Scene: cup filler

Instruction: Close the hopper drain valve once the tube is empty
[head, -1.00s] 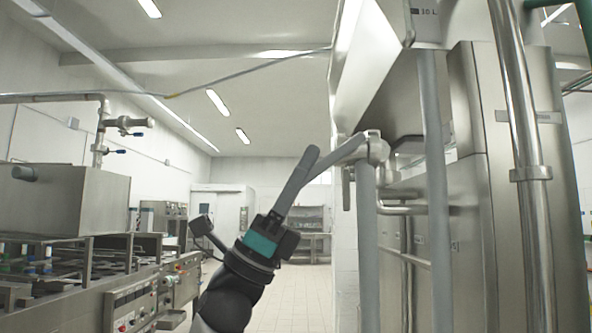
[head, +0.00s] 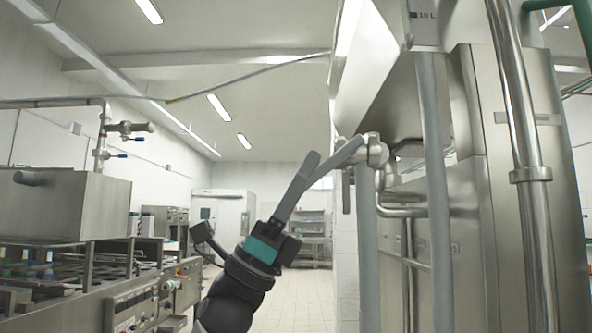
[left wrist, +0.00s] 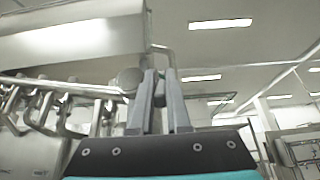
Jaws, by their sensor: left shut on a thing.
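The drain valve (head: 374,152) sits at right of centre under the sloping steel hopper (head: 372,75). Its grey lever (head: 340,159) slopes down and left from the valve body. My left gripper (head: 313,160) reaches up from below and is shut on the lever's outer part; the fingers partly hide the lever's end. In the left wrist view my left gripper's fingers (left wrist: 160,80) stand close together, with the held part hard to make out. A grey vertical tube (head: 434,180) runs below a "10 L" mark; I cannot tell its contents. My right gripper is not in view.
A grey pipe (head: 367,250) drops from the valve. Steel cabinets and a shiny vertical pipe (head: 524,120) stand close on the right. A steel machine (head: 62,205) fills the left side. A tiled aisle (head: 300,300) lies clear between.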

